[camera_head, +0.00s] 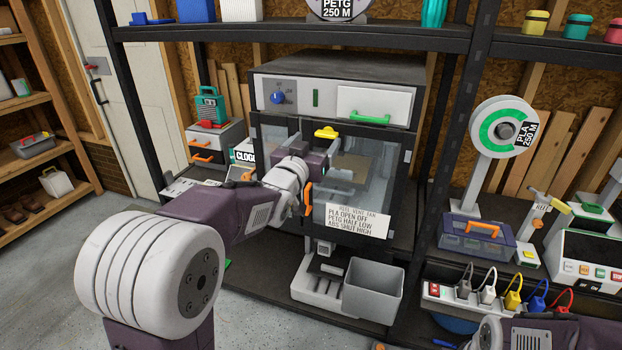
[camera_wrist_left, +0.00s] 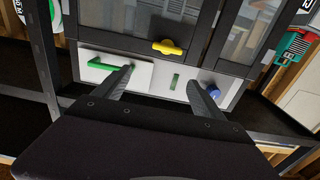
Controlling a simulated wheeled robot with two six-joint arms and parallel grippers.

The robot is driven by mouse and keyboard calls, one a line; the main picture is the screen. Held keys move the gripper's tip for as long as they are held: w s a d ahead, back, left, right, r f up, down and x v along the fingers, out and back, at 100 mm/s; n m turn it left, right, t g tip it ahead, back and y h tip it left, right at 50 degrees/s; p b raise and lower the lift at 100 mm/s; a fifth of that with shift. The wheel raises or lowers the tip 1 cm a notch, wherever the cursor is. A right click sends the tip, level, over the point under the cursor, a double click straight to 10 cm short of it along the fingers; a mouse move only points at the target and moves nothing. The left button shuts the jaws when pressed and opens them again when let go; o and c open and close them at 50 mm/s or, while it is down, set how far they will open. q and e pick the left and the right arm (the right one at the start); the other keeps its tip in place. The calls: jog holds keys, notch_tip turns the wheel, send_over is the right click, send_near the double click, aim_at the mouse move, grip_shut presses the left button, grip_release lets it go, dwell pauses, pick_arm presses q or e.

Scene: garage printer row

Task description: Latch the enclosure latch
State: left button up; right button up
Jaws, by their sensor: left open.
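The enclosure (camera_head: 360,165) is a dark-framed box with clear door panels, standing on the rack shelf. Its yellow latch (camera_head: 326,132) sits at the top of the door frame, and it also shows in the left wrist view (camera_wrist_left: 167,47), lying crosswise on the dark frame. My left gripper (camera_head: 311,138) is in front of the upper door, close by the latch. In the left wrist view its two fingers (camera_wrist_left: 160,76) are spread and empty, with the latch beyond the tips and no visible contact. My right gripper is out of view.
Above the door, a pale panel carries a blue knob (camera_head: 278,98) and a green-handled drawer (camera_head: 375,104). An orange handle (camera_head: 308,198) and a paper sign (camera_head: 357,221) are on the door front. A grey bin (camera_head: 373,290) stands below. A spool stand (camera_head: 503,128) is at right.

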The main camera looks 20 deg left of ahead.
aim_at(325, 135)
pick_arm(q)
jog(key=w+f, duration=0.1)
jog(key=w, duration=0.2)
jog(key=w+p, duration=0.1)
jog(key=w, duration=0.2)
jog(key=w+f, duration=0.1)
jog(key=w, duration=0.2)
jog(key=shift+a+f, duration=0.25)
jog(key=shift+f, duration=0.1)
jog(key=shift+w, duration=0.3)
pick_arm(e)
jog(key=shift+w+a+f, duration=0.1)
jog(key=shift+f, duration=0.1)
pick_arm(q)
jog(key=c, duration=1.4)
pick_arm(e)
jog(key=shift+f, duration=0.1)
